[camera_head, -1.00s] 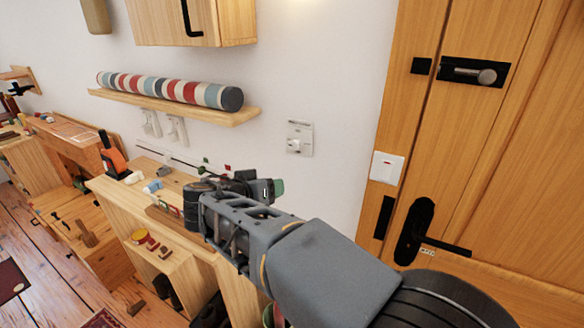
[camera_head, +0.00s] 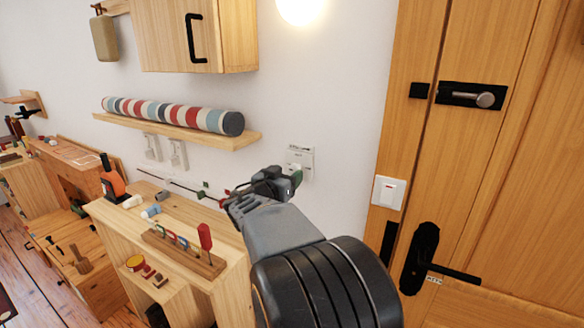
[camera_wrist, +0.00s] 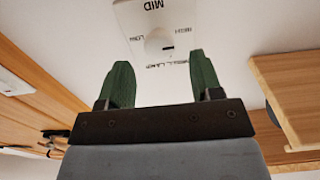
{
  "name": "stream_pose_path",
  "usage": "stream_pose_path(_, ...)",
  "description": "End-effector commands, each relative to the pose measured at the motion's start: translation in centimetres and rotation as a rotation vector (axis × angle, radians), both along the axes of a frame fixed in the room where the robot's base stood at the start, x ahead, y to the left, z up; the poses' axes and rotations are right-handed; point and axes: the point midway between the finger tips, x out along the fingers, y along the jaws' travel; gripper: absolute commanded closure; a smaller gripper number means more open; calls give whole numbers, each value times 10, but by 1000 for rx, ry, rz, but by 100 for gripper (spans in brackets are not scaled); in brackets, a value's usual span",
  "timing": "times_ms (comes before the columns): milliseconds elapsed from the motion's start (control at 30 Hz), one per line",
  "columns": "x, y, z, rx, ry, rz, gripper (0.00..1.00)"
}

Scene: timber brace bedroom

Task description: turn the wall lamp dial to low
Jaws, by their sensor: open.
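The wall lamp dial (camera_wrist: 158,42) is a round white knob on a pale plate (camera_wrist: 134,22) fixed to the white wall. In the wrist view the plate reads LOW to the left, MID at the top and HIGH to the right. A small dark mark on the knob lies on its right side, toward HIGH. In the head view the plate (camera_head: 307,154) shows beyond my gripper (camera_head: 293,179), which partly hides it. My gripper (camera_wrist: 162,78) is open and empty. Its green fingers point at the plate, with the knob between and beyond their tips, apparently untouched.
A lit lamp (camera_head: 300,8) glows above. A white switch (camera_head: 389,192) and a wooden door with a black handle (camera_head: 424,258) stand right. A shelf (camera_head: 190,134) with a striped roll is left, above a wooden workbench (camera_head: 118,222) holding several small things.

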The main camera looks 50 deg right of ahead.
Motion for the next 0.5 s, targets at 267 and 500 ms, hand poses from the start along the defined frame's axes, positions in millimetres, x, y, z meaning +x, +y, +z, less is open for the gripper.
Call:
stream_pose_path(267, 7, -26, 1, 1, 0, 0, 41)
stream_pose_path(500, 7, -30, 0, 0, 0, 1, 41)
